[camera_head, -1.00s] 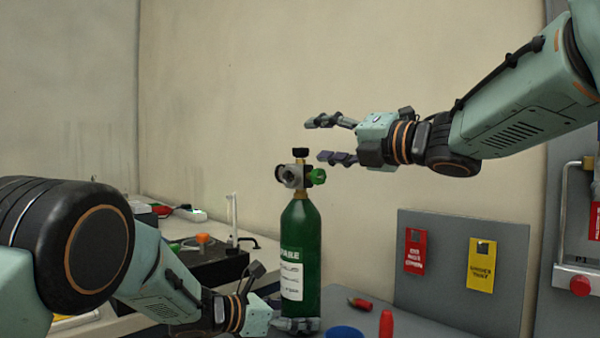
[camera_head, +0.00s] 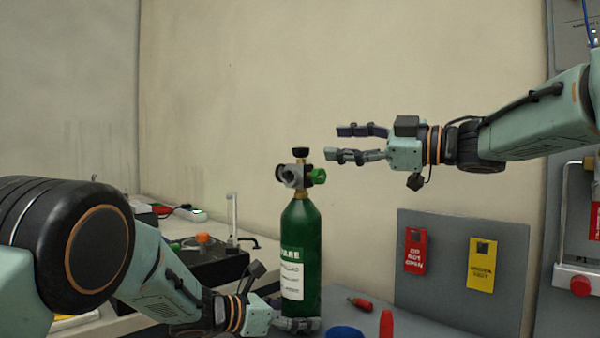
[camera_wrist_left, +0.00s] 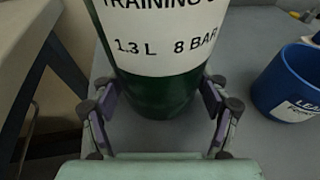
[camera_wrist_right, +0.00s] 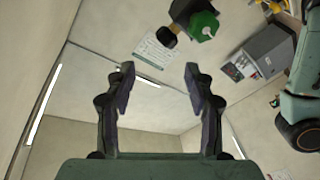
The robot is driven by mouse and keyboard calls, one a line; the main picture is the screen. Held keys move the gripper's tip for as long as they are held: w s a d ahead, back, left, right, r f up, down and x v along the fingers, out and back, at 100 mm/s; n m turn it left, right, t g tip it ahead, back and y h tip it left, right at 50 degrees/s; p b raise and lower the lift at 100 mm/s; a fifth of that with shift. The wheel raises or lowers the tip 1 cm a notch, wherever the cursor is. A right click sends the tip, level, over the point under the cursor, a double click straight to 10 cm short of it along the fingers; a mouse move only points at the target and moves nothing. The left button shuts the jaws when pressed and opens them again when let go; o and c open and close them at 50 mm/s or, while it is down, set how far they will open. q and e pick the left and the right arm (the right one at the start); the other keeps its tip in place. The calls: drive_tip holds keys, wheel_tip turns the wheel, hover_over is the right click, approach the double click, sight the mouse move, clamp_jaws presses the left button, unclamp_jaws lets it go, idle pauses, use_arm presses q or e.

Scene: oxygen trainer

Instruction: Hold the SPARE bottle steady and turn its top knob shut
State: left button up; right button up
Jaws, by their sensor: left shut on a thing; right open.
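The green SPARE bottle (camera_head: 300,245) stands upright on the grey bench, with a white label. Its black top knob (camera_head: 300,153) sits above a metal valve body, and a green side knob (camera_head: 317,176) sticks out to the right. My left gripper (camera_head: 300,325) is shut on the bottle near its base; the left wrist view shows its fingers (camera_wrist_left: 165,110) on both sides of the bottle. My right gripper (camera_head: 350,143) is open and empty, to the right of the top knob and slightly above it. In the right wrist view the top knob (camera_wrist_right: 167,37) lies beyond the fingers.
A blue cup (camera_head: 345,332) and red pieces (camera_head: 386,323) are on the bench right of the bottle. A grey panel (camera_head: 460,265) with a red tag (camera_head: 415,250) and a yellow tag (camera_head: 481,264) stands behind. A dark box (camera_head: 205,265) is at left.

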sight(300, 150)
drive_tip(key=w+a+m, duration=0.1)
drive_tip(key=a+m, duration=0.1)
drive_tip(key=w+a+f+m+g, duration=0.1)
drive_tip(key=w+a+m, duration=0.1)
drive_tip(key=a, duration=0.1)
drive_tip(key=w+a+m, duration=0.1)
drive_tip(key=a+m, duration=0.1)
drive_tip(key=a, duration=0.1)
drive_tip(key=shift+w+a+f+m+g, duration=0.1)
drive_tip(key=shift+w+f+m+g, duration=0.2)
drive_tip(key=shift+w+m, duration=0.1)
idle(0.5)
clamp_jaws()
idle(0.5)
drive_tip(key=shift+r+m+t, duration=0.1)
drive_tip(key=shift+m+t, duration=0.2)
drive_tip(key=shift+t, duration=0.1)
